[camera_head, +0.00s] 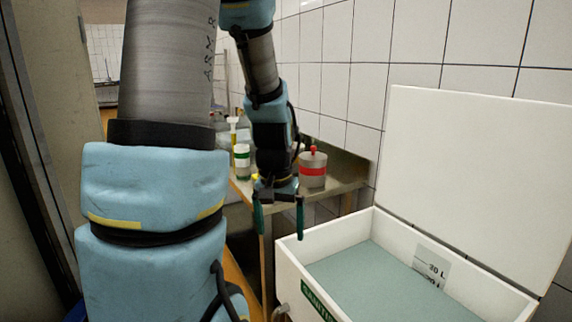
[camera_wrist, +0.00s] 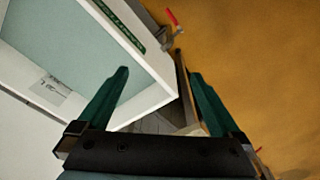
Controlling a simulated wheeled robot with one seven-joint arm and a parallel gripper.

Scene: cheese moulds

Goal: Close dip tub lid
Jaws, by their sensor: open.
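The dip tub (camera_head: 289,255) is a white box at the lower right of the head view, holding blue-green liquid with a volume label on its inner wall. Its white lid (camera_head: 474,175) stands up and open along the far right side, by the tiled wall. In the wrist view the tub (camera_wrist: 147,98) fills the upper left, and my gripper (camera_wrist: 158,76) shows two green fingers spread apart, with the left one overlapping the tub's edge. I cannot tell whether they touch.
A table (camera_head: 341,187) behind my gripper bears a container with a red band (camera_head: 313,170) and a jar with a green band (camera_head: 242,160). A tap with a red handle (camera_wrist: 173,20) sticks out from the tub's front.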

